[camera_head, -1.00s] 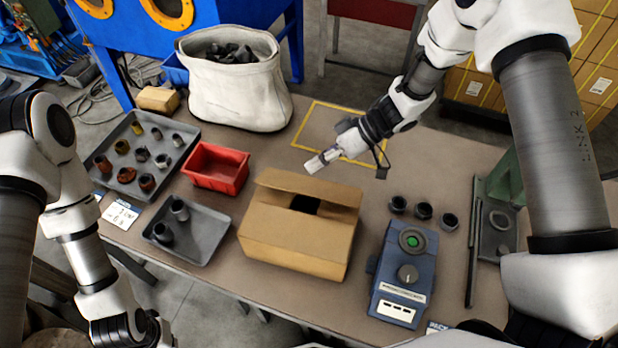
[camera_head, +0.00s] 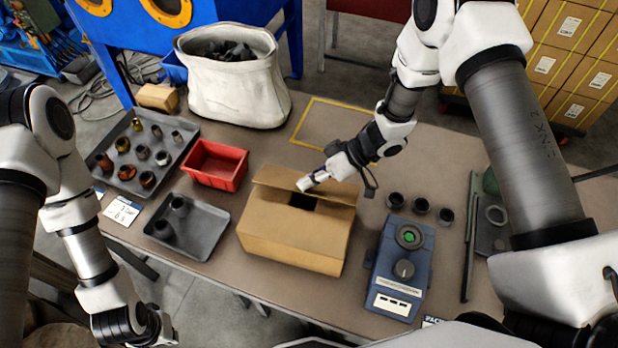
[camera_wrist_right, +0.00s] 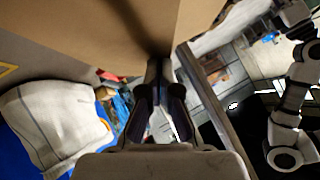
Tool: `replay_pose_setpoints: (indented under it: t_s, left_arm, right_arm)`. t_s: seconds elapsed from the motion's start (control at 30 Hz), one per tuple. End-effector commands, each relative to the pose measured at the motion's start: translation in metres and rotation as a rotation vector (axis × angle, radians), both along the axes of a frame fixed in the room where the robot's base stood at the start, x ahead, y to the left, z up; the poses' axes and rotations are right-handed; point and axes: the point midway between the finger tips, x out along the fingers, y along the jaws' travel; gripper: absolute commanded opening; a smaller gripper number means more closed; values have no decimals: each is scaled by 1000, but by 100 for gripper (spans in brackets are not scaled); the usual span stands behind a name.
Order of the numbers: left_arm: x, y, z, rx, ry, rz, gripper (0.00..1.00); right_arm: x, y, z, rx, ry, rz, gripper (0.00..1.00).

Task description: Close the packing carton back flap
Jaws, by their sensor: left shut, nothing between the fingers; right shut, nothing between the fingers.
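The brown packing carton (camera_head: 294,242) stands on the table in the middle of the head view, with a small dark opening (camera_head: 303,201) left in its top. Its back flap (camera_head: 292,186) lies low along the far side of the top, looking slightly raised. My right gripper (camera_head: 304,185) is shut, its tips at the back flap by the opening; whether they touch is unclear. In the right wrist view the shut fingers (camera_wrist_right: 160,70) point at a large brown cardboard surface (camera_wrist_right: 150,22) close ahead. My left gripper (camera_head: 170,338) is shut and empty at the lower left, away from the carton.
A red bin (camera_head: 216,166) and a grey tray (camera_head: 187,228) with dark parts lie left of the carton. A blue control box (camera_head: 400,270) and several dark rings (camera_head: 421,206) are at its right. A white sack (camera_head: 235,95) stands behind.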

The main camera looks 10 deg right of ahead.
Motion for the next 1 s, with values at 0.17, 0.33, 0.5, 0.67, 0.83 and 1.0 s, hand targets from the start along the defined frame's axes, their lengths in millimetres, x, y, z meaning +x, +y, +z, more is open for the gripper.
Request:
replay_pose_setpoints:
  t_s: [0.17,0.33,0.5,0.67,0.83,1.0]
  left_arm:
    - [0,0,-8,0,0,0,0]
    - [0,0,-10,0,0,0,0]
    - [0,0,-13,0,0,0,0]
    - [0,0,-15,0,0,0,0]
    - [0,0,-16,0,0,0,0]
    - [0,0,-16,0,0,0,0]
  right_arm:
    - [-6,3,-9,-42,-71,0,0]
    - [-11,7,-17,-40,-69,1,0]
    - [-16,9,-26,-40,-68,1,0]
    - [-19,10,-32,-40,-67,0,0]
    - [-20,11,-36,-40,-68,0,0]
    - [-21,11,-38,-40,-68,0,0]
